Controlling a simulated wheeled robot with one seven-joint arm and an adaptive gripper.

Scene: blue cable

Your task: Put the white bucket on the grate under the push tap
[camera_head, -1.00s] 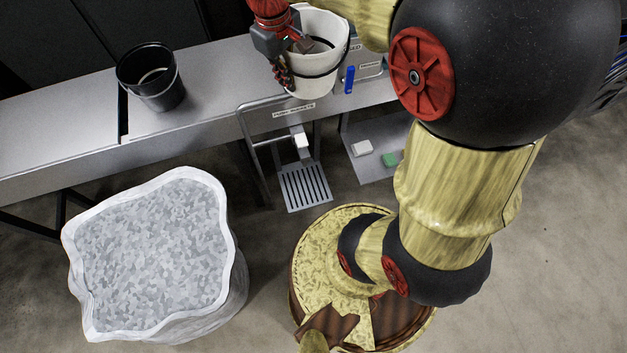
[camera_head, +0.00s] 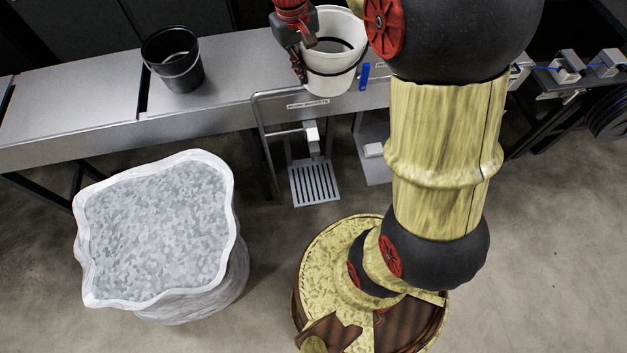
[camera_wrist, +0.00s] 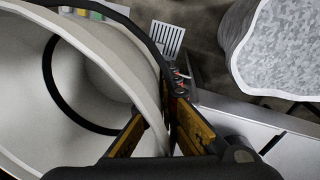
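The white bucket (camera_head: 331,72) with a black handle is at the bench, upper middle of the head view. My gripper (camera_head: 303,62) is at its left side, with its fingers on either side of the bucket's wall. In the wrist view my gripper (camera_wrist: 165,128) is closed on the rim of the white bucket (camera_wrist: 100,62), which fills the left of the picture. The slatted grate (camera_head: 314,183) is low in front of the bench, below the bucket in the picture. The push tap (camera_head: 312,135) is a white block above the grate. The grate also shows in the wrist view (camera_wrist: 166,38).
A black bucket (camera_head: 173,62) stands on the grey bench (camera_head: 75,92) at left. A large white sack (camera_head: 158,235) of grey chips stands on the floor in front. A metal rail (camera_head: 262,125) frames the tap. A blue lever (camera_head: 364,78) is right of the white bucket.

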